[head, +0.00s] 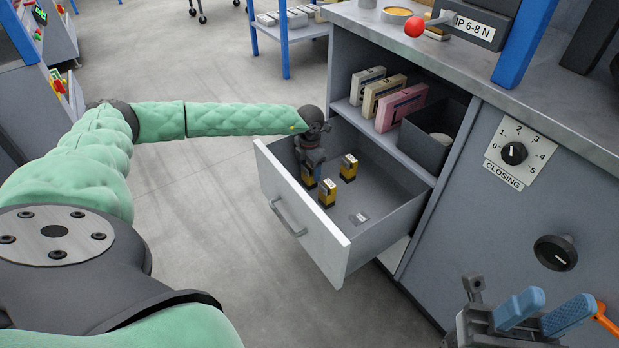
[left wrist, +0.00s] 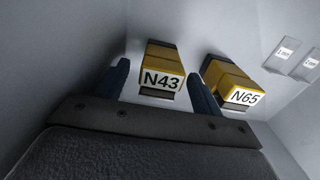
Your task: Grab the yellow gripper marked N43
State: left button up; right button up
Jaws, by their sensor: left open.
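My left gripper (head: 312,160) reaches down into the open drawer. The yellow gripper marked N43 (left wrist: 161,77) is a yellow and dark block with a white label, standing between my two open fingers (left wrist: 158,92) in the left wrist view. Gaps show on both sides, and the fingers are not closed on it. In the head view it appears to be the yellow block (head: 308,180) partly hidden behind my gripper. A similar block marked N65 (left wrist: 230,82) stands just right of the right finger; it appears in the head view too (head: 327,193).
A third yellow block (head: 348,168) stands farther back in the drawer. The drawer's white front (head: 300,222) and side walls surround the blocks. Small flat labels (left wrist: 285,52) lie on its floor. A shelf above holds several boxes (head: 383,99).

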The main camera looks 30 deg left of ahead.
pick_arm(q)
notch_tip(320, 180, down, 2)
jog(key=c, duration=1.2)
jog(key=shift+o, duration=0.2)
jog(key=shift+r, duration=0.15)
